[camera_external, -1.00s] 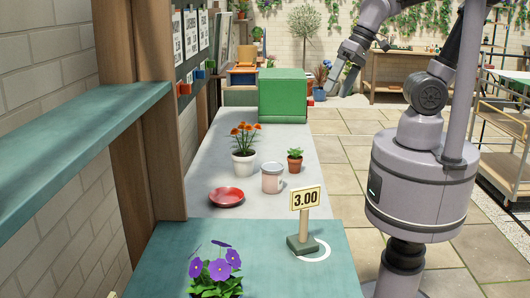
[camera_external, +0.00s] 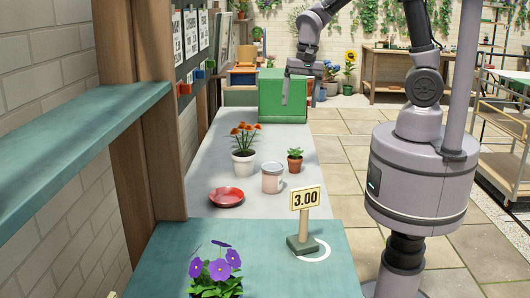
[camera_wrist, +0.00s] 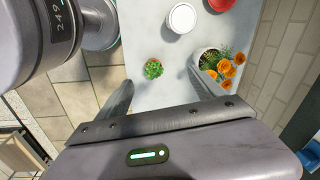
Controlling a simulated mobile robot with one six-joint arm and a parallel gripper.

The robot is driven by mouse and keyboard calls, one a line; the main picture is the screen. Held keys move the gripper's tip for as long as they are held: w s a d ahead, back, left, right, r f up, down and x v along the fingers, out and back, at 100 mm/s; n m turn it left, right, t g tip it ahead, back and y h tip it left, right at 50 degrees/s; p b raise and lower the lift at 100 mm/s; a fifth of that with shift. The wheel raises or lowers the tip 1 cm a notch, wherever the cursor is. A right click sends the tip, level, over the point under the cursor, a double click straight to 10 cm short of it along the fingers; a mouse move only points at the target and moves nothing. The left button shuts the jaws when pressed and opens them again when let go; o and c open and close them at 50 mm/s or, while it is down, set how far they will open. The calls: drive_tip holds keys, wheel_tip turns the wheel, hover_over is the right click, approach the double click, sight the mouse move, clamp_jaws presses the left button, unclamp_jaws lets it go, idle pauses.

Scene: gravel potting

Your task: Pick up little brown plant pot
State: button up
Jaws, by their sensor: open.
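The little brown plant pot (camera_external: 295,166) stands upright on the pale counter with a small green plant in it. In the wrist view its green plant (camera_wrist: 154,69) shows from above, between the lines of the two fingers, and the pot itself is mostly hidden under the leaves. My gripper (camera_external: 301,98) is open and empty, high above the counter near the green box, beyond and above the pot. Its two dark fingers also show spread apart in the wrist view (camera_wrist: 162,90).
A white pot (camera_external: 244,168) with orange flowers, a pale jar (camera_external: 272,180) and a red saucer (camera_external: 226,198) stand left of or nearer than the brown pot. A green box (camera_external: 283,104) stands behind. A price sign (camera_external: 305,199) and purple flowers (camera_external: 216,268) are in front.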

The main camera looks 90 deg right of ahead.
drive_tip(key=d+f+m+g, duration=0.1)
drive_tip(key=d+f+m, duration=0.2)
drive_tip(key=d+f, duration=0.2)
drive_tip(key=b, duration=0.4)
hover_over(295, 157)
drive_tip(key=f, duration=1.2)
drive_tip(key=shift+d+f, duration=0.3)
drive_tip(key=shift+d, duration=0.05)
wheel_tip(295, 157, down, 6)
drive_tip(key=shift+a+r+b, duration=0.1)
drive_tip(key=shift+a+b, duration=0.05)
drive_tip(key=shift+b, duration=1.1)
drive_tip(key=shift+r, duration=0.1)
drive_tip(key=shift+c, duration=1.3)
drive_tip(key=c, duration=1.3)
drive_tip(key=shift+r, duration=0.1)
